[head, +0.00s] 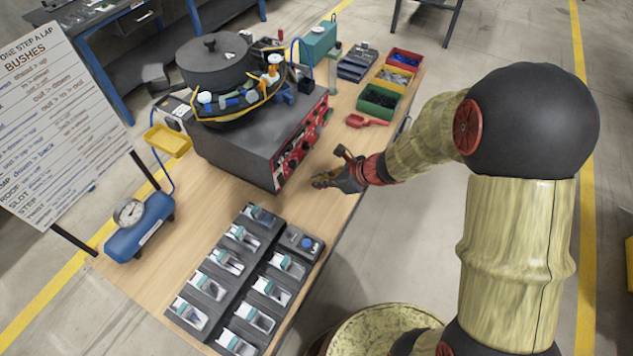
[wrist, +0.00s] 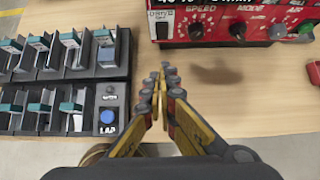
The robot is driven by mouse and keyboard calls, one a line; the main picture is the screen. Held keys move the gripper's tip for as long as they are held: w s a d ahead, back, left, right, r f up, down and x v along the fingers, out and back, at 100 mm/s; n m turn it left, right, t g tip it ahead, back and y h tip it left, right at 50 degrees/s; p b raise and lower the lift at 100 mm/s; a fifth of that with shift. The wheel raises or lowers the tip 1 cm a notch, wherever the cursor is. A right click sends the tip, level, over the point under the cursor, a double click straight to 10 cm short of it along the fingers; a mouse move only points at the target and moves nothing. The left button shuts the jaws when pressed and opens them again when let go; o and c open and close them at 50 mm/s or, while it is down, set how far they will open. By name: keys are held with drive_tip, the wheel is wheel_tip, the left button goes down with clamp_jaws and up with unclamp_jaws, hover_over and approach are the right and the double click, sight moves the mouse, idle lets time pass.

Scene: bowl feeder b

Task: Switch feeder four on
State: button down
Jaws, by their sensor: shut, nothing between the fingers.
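The bowl feeder is a dark bowl (head: 235,115) on a grey box (head: 235,150) at the table's middle. Its red control panel (head: 300,140) faces right, with several knobs. In the wrist view the red panel (wrist: 262,35) crosses the top right: a black switch (wrist: 163,28) at its left end, a knob (wrist: 195,31) under SPEED, a knob (wrist: 238,30) under MODE and a green knob (wrist: 305,28). No number four is readable. My gripper (head: 318,181) is shut and empty, in front of the panel and apart from it; its fingertips (wrist: 160,85) lie below the black switch in the wrist view.
A black tray (head: 235,270) of several compartments and a blue LAP button (wrist: 108,116) lie left of my fingers in the wrist view. A red scoop (head: 365,121) and coloured bins (head: 380,103) stand beyond. A blue tank with gauge (head: 140,225) stands front left.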

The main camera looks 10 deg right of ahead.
sight(281, 179)
drive_tip(key=shift+w+r+p, duration=0.1)
drive_tip(key=shift+r+p, duration=0.1)
drive_tip(key=shift+p, duration=1.65)
drive_tip(key=shift+f+g+h+p, duration=0.2)
drive_tip(key=shift+g+h+p, duration=0.25)
drive_tip(key=shift+p, duration=0.45)
drive_tip(key=shift+f, duration=0.2)
drive_tip(key=a+r+b+x, duration=0.1)
drive_tip(key=x, duration=0.5)
drive_tip(key=w+b+x, duration=0.1)
drive_tip(key=x, duration=0.5)
drive_tip(key=shift+w+a+b, duration=0.3)
drive_tip(key=shift+w+a, duration=0.05)
drive_tip(key=shift+a, duration=0.25)
drive_tip(key=shift+r, duration=0.15)
